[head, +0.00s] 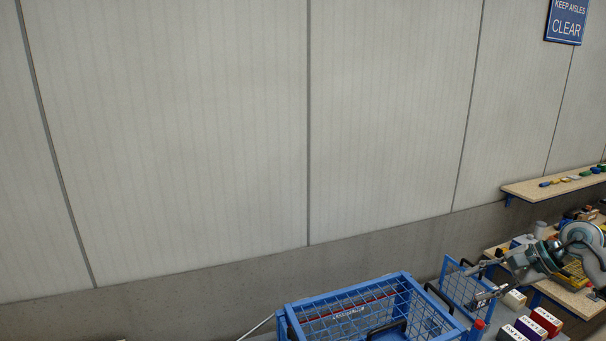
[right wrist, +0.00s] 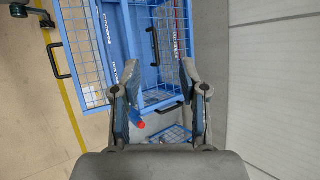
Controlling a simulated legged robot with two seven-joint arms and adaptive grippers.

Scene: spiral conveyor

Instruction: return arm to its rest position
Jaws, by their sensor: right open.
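My right gripper (head: 484,282) is at the lower right of the head view, its arm coming in from the right edge. Its fingers are spread apart and point left, near the smaller blue wire basket (head: 447,274). In the right wrist view the gripper (right wrist: 160,80) is open with nothing held between the fingers. Blue wire-mesh frames (right wrist: 85,40) lie beyond the fingertips there. My left gripper is in neither view.
A large blue wire basket (head: 345,292) stands at the bottom centre. Small boxes, including a red one (head: 546,321), sit below my right gripper. A workbench and a shelf (head: 550,187) with small items line the right side. A pale panelled wall (head: 390,120) fills the background.

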